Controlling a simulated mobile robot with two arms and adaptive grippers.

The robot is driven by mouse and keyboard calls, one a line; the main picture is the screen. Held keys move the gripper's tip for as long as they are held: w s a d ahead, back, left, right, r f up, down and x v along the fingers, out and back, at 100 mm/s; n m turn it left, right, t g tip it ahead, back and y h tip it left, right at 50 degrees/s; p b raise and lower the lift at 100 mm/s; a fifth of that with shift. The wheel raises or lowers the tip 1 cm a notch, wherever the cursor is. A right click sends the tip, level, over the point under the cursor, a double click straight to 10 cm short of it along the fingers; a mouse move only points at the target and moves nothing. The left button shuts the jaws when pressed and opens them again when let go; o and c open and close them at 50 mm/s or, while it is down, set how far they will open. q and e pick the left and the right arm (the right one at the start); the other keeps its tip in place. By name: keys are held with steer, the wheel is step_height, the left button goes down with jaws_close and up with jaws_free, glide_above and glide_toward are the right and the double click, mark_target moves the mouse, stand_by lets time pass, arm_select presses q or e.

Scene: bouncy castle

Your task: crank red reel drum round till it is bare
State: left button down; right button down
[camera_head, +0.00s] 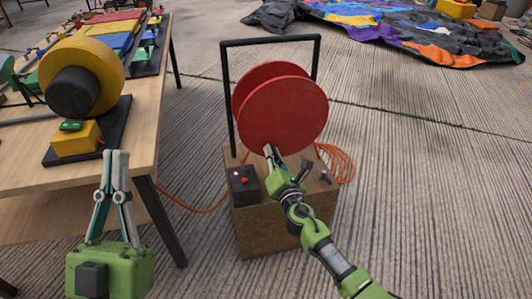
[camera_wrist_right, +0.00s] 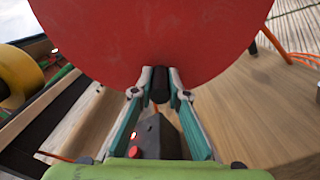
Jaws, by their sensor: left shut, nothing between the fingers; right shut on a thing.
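The red reel drum (camera_head: 284,116) stands upright in a black frame (camera_head: 228,105) on a wooden box (camera_head: 262,238). In the right wrist view its red disc (camera_wrist_right: 150,40) fills the top. My right gripper (camera_head: 270,152) is at the lower front of the disc. In the wrist view its fingers are shut on a dark crank handle (camera_wrist_right: 160,84) at the disc's lower edge. The drum's core between the two discs is mostly hidden. Orange cable (camera_head: 338,162) lies in loops at the box's right side. My left gripper (camera_head: 116,154) is shut and empty, beside the table's front edge.
A black control box (camera_head: 244,185) with a red button sits on the wooden box's left front. The wooden table (camera_head: 140,142) at left bears a yellow blower (camera_head: 105,68). An orange cord (camera_head: 195,209) runs between table and box. Open concrete lies to the right.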

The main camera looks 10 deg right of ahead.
arm_select(q)
steer(key=shift+s+r, duration=0.3)
arm_select(e)
steer(key=shift+d+f+n, duration=0.3)
steer(key=shift+d+n, duration=0.45)
steer(key=shift+n, duration=0.1)
steer(key=shift+d+f+n, duration=0.25)
steer(key=shift+d+n, duration=0.5)
steer(key=shift+n, duration=0.1)
steer(key=shift+w+d, duration=0.1)
steer(key=c, duration=2)
jaws_free()
steer(key=shift+o, duration=0.2)
arm_select(q)
steer(key=shift+f, duration=0.1)
arm_select(e)
glide_toward(279, 148)
steer(key=s, duration=0.5)
steer(key=shift+s+d, duration=0.1)
steer(key=shift+s, duration=0.15)
